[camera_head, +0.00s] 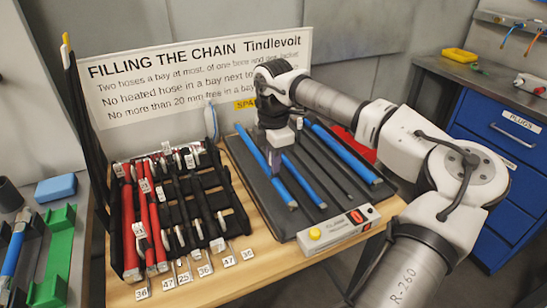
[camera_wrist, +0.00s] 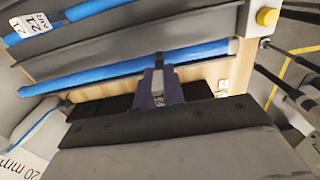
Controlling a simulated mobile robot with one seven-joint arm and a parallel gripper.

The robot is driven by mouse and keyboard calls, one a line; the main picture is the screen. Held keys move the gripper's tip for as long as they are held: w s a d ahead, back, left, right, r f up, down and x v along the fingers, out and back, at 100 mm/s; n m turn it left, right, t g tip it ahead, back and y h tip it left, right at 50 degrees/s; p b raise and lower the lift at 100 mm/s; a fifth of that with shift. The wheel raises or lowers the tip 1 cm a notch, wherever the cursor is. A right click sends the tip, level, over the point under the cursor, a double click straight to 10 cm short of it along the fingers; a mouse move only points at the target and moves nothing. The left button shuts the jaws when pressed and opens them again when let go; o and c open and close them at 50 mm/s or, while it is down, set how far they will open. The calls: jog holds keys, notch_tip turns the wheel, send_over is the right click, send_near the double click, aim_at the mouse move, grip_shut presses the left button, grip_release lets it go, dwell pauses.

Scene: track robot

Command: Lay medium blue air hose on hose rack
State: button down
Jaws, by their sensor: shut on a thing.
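My gripper (camera_head: 275,168) points down over the left side of a dark tray and is shut on the leftmost blue hose (camera_head: 285,194). In the wrist view my gripper (camera_wrist: 156,72) closes across this blue hose (camera_wrist: 205,52) partway along it. I cannot tell whether the hose is clear of the tray. A shorter middle blue hose (camera_head: 305,184) and a right blue hose (camera_head: 345,154) lie to its right. I cannot tell by sight which is the medium one. The hose rack (camera_head: 231,190) stands left of the tray, holding several red and black hoses in its bays.
The dark tray (camera_head: 350,205) also bears black hoses (camera_head: 322,160). A grey control box (camera_head: 340,229) with a yellow button sits at its front edge. A rules sign (camera_head: 190,75) stands behind the rack. Numbered tags line the wooden table's (camera_head: 200,292) front edge.

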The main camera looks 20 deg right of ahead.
aim_at(274, 175)
jog(key=shift+f+b, duration=1.65)
jog(key=shift+f, duration=0.55)
jog(key=c, duration=1.4)
grip_release()
jog(key=shift+r, duration=0.1)
notch_tip(274, 175, up, 14)
jog(key=shift+f+b, duration=0.15)
jog(key=shift+b, duration=0.3)
